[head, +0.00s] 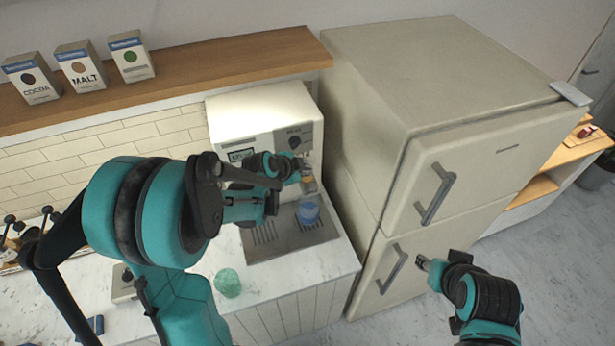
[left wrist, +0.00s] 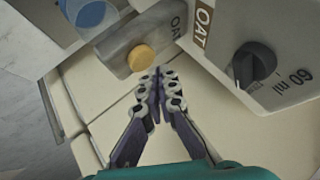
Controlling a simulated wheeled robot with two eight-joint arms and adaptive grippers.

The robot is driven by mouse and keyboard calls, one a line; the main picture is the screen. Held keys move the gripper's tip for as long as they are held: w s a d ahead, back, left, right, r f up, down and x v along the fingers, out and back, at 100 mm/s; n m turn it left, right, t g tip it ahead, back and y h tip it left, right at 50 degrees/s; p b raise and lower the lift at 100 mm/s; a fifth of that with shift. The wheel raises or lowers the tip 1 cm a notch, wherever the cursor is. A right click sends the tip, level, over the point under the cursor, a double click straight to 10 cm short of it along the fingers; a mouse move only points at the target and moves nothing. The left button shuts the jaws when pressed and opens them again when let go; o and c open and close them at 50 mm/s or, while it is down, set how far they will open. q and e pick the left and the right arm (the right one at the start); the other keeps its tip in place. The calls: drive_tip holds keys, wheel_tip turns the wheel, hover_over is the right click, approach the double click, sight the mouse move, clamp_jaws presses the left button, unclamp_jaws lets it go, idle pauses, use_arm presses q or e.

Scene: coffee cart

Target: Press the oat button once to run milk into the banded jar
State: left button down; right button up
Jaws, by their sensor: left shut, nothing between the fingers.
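The oat button (left wrist: 141,58) is a round tan cap on a grey block lettered "OA", partly cut off, in the left wrist view. My left gripper (left wrist: 158,76) is shut and empty, its tips beside the button's lower right edge. I cannot tell whether they touch it. In the head view my left gripper (head: 293,168) is in front of the white milk machine (head: 265,104). A blue jar (head: 308,211) stands upright on the metal drip tray (head: 262,250) below; its top left part shows in the wrist view (left wrist: 90,13). My right gripper (head: 428,265) is before the fridge, its jaws unclear.
The fridge (head: 440,120) stands close on the machine's right. A green crumpled lump (head: 228,283) lies on the counter. Cartons (head: 80,68) stand on the shelf above.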

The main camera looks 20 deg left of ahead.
sight(306, 178)
use_arm(q)
drive_tip(key=shift+f, duration=0.1)
drive_tip(key=shift+f+b, duration=0.35)
drive_tip(key=shift+b, duration=0.2)
drive_tip(key=shift+f+b, duration=0.5)
drive_tip(key=shift+b, duration=0.05)
idle(0.6)
drive_tip(key=shift+r, duration=0.1)
drive_tip(key=shift+r+p, duration=0.65)
drive_tip(key=shift+r, duration=0.2)
drive_tip(key=shift+r, duration=0.1)
wheel_tip(306, 178, up, 5)
drive_tip(key=p, duration=0.3)
drive_tip(key=shift+p, duration=0.35)
idle(0.5)
